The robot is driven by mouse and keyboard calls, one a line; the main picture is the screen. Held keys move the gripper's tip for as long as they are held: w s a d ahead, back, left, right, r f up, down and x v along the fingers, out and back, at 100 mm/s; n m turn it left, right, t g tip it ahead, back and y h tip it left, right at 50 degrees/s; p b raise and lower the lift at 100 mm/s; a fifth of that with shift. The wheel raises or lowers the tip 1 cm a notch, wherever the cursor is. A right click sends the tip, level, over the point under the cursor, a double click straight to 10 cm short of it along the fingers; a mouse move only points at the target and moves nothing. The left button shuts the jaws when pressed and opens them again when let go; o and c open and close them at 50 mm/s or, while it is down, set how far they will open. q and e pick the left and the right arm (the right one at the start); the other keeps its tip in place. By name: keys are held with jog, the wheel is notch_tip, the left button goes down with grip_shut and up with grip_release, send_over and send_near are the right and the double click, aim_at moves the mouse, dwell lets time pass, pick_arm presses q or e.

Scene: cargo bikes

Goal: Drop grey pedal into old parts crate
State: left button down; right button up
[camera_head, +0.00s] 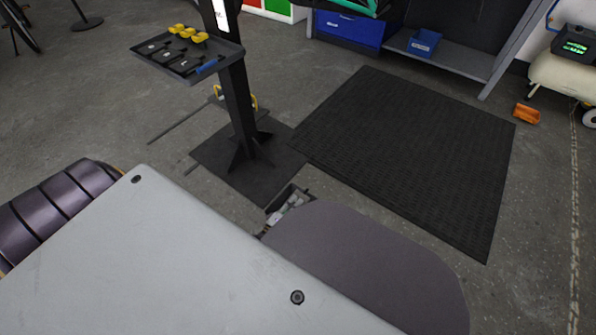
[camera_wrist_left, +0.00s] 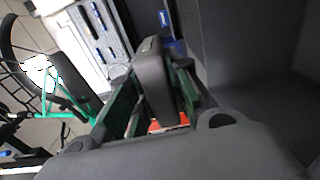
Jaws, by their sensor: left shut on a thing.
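My left gripper (camera_wrist_left: 157,100) shows in the left wrist view, its dark body filling the bottom. It is shut on a dark grey block with rounded edges (camera_wrist_left: 153,75), apparently the grey pedal, which stands up in the middle of that view. In the head view a small dark angular shape with pale grey pieces (camera_head: 287,207) shows past my own body panels. Most of it is hidden, and I cannot tell if it is the old parts crate or my gripper. My right gripper is not in view.
A black post carries a tool tray (camera_head: 190,75) and stands on a dark base plate (camera_head: 215,165). A black floor mat (camera_head: 410,150) lies to its right. A blue bin (camera_head: 424,42) is on the bench shelf, and an orange bin (camera_head: 526,114) is on the floor.

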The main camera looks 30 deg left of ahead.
pick_arm(q)
jog(key=shift+f+b, duration=0.45)
jog(key=shift+f, duration=0.2)
jog(key=c, duration=1.3)
grip_release()
jog(key=shift+o, duration=0.2)
jog(key=shift+s+a+f, duration=0.1)
jog(key=shift+s, duration=0.95)
jog(key=s, duration=1)
jog(key=shift+a, duration=0.4)
